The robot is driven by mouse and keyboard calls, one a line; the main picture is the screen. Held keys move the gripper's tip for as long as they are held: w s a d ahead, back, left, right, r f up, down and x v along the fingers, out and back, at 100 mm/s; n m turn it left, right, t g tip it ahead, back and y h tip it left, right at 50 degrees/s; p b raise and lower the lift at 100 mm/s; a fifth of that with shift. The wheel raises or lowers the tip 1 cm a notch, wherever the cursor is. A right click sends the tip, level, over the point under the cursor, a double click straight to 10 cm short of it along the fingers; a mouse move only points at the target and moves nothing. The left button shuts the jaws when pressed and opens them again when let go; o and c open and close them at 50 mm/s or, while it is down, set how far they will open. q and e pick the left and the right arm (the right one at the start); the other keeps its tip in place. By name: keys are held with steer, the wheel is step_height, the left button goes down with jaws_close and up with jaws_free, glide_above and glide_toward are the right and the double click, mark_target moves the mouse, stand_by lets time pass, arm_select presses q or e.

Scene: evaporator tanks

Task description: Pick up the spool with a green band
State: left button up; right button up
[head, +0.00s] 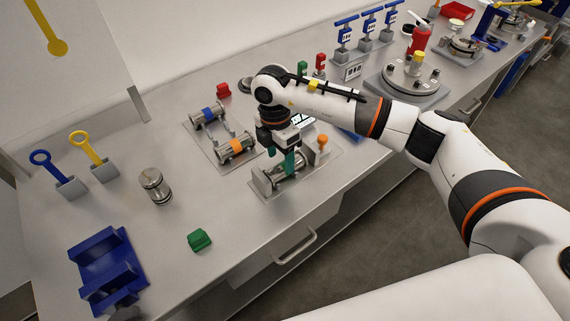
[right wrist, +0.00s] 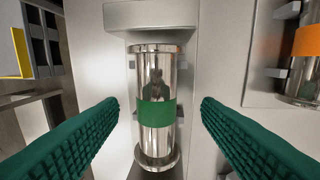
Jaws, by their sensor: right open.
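The spool with a green band (right wrist: 157,140) is a shiny metal cylinder with wider end flanges. It sits in a fixture on a grey plate, and its green band shows between my fingers in the right wrist view. In the head view the spool (head: 283,173) is partly covered by my right gripper (head: 286,160). The green ribbed fingers of my right gripper (right wrist: 160,106) are open, one on each side of the spool, with a gap on both sides. My left gripper is not in view.
Spools with a blue band (head: 208,115) and an orange band (head: 236,148) lie on a neighbouring plate. An orange-knobbed block (head: 321,146) stands close right of my gripper. A green block (head: 199,240), a plain metal cylinder (head: 155,186) and a blue cradle (head: 108,262) stand left.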

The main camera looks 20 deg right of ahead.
mark_target(282, 164)
steer(key=shift+s+d+f+p, duration=0.1)
steer(key=shift+s+f+p, duration=0.15)
steer(key=shift+f, duration=0.7)
steer(key=shift+s+d+f+p, duration=0.1)
steer(key=shift+f+p, duration=0.15)
steer(key=shift+f, duration=0.65)
steer(key=shift+a, duration=0.1)
jaws_close()
